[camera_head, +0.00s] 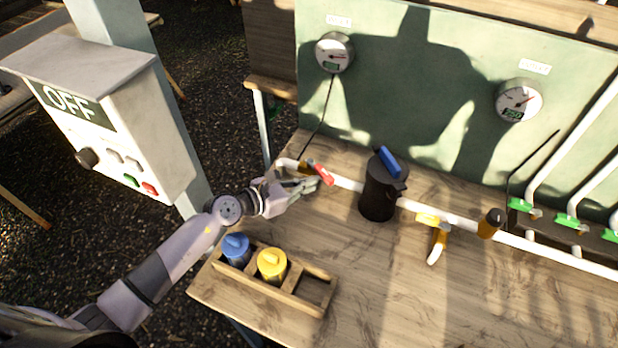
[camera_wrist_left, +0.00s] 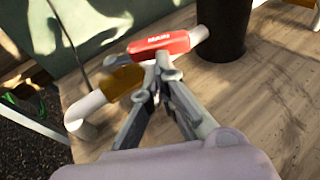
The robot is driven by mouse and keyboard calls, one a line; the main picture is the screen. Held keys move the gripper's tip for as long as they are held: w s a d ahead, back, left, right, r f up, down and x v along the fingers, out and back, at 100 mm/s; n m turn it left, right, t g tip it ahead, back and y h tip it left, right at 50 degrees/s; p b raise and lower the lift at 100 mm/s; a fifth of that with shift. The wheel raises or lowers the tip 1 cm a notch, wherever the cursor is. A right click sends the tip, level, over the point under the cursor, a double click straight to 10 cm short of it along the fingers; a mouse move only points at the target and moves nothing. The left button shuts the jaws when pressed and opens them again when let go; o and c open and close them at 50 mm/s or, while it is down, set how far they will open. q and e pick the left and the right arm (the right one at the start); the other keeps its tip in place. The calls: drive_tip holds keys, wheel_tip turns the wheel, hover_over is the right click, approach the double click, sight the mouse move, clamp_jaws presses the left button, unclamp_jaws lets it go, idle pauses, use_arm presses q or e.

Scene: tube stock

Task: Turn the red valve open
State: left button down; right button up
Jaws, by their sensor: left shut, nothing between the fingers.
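The red valve (camera_head: 321,174) is a red lever handle on a white pipe at the back left of the wooden table. In the left wrist view the red valve handle (camera_wrist_left: 159,45) lies roughly along the pipe, beside an orange-brown fitting. My left gripper (camera_head: 316,184) is at the near side of the handle, its fingers together with nothing between them. In the left wrist view the fingertips (camera_wrist_left: 163,66) are right at the handle's lower edge; I cannot tell whether they touch it. My right gripper is not in view.
A black canister with a blue handle (camera_head: 378,192) stands right of the valve. A yellow valve (camera_head: 428,219) is further along the pipe. A wooden rack (camera_head: 300,298) holds a blue and a yellow piece at the front left. A grey OFF box (camera_head: 165,140) stands left.

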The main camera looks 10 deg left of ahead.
sight(324, 180)
use_arm(q)
drive_tip(key=shift+w+d, duration=0.2)
drive_tip(key=shift+w, duration=0.05)
drive_tip(key=shift+w+d+p, duration=0.1)
drive_tip(key=shift+d+p, duration=0.3)
idle(0.5)
drive_tip(key=shift+w+d+r+p, duration=0.1)
drive_tip(key=shift+w+d+p, duration=0.2)
drive_tip(key=shift+d+p, duration=0.25)
drive_tip(key=shift+w+d, duration=0.4)
drive_tip(key=shift+d, duration=0.3)
drive_tip(key=shift+w, duration=0.1)
